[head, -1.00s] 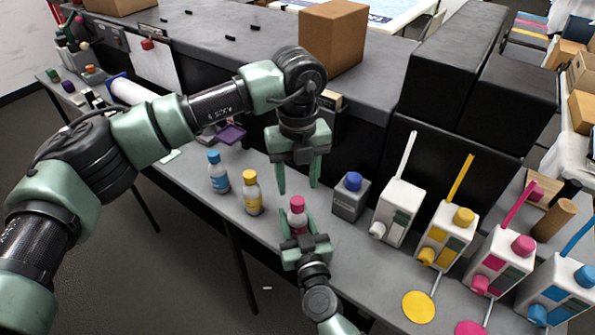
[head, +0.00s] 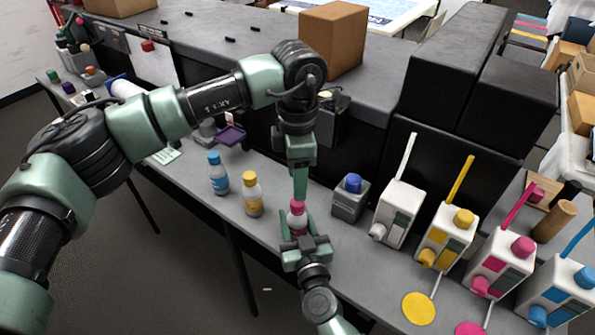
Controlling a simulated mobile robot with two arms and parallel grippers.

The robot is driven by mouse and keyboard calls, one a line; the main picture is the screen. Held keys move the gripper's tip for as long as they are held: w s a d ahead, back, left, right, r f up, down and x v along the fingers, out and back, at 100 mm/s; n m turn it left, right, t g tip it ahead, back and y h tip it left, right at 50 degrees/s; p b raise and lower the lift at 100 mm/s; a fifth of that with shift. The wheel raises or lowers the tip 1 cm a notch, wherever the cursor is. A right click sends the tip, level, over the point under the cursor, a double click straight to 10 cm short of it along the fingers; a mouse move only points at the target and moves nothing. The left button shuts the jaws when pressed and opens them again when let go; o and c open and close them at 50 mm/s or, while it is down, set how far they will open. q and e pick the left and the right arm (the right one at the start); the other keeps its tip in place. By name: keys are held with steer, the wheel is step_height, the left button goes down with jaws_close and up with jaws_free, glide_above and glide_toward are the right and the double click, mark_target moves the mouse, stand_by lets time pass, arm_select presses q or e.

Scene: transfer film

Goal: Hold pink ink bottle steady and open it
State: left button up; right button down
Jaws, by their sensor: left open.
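The pink ink bottle (head: 297,223) has a pale body and a pink cap. It stands upright near the front edge of the grey bench. My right gripper (head: 298,230) comes from the front, with its fingers on both sides of the bottle body, shut on it. My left gripper (head: 299,200) points straight down from above at the cap. Its fingers are open and seen edge-on, one hiding the other and part of the cap. I cannot tell whether they touch the cap.
A blue-capped bottle (head: 218,172) and a yellow-capped bottle (head: 252,194) stand to the left. A grey box with a blue cap (head: 350,197) and several white ink containers (head: 399,212) stand to the right. A cardboard box (head: 333,38) sits on the raised shelf behind.

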mark_target(298, 205)
arm_select(q)
step_height(298, 205, down, 7)
steer(key=shift+r, duration=0.15)
jaws_close()
stand_by(0.7)
steer(key=shift+r, duration=0.15)
stand_by(0.4)
steer(key=shift+r, duration=1)
